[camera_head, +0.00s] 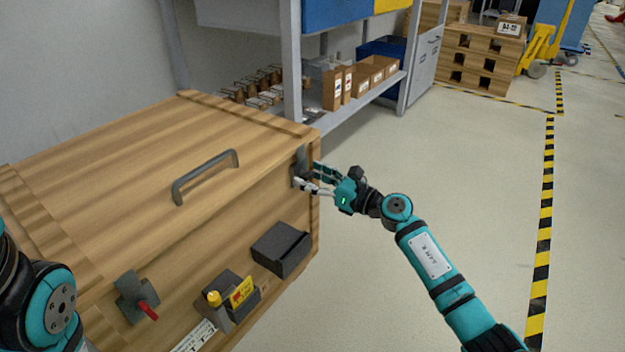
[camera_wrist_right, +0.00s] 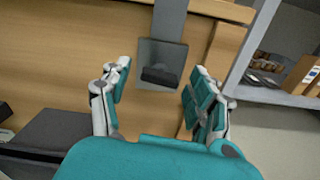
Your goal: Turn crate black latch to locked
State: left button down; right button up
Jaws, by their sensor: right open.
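The wooden crate (camera_head: 120,160) stands at the left in the head view, lid down. Its black latch (camera_head: 300,160) is a grey plate at the crate's right front corner, partly behind my fingers. In the right wrist view the latch plate (camera_wrist_right: 176,54) carries a short black lever (camera_wrist_right: 160,77), lying nearly crosswise in that picture. My right gripper (camera_head: 308,176) is open at the latch. In its wrist view the lever lies between the open fingers (camera_wrist_right: 157,84), with a gap on both sides. My left gripper is out of view; only part of that arm shows.
A second latch with a red lever (camera_head: 147,309) is on the crate's left front. A grey handle (camera_head: 205,175) stands on the lid. Dark holders (camera_head: 281,249) are fixed on the front. A shelf rack (camera_head: 370,95) with boxes stands behind.

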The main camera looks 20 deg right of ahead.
jog(key=shift+c, duration=0.4)
jog(key=c, duration=1.1)
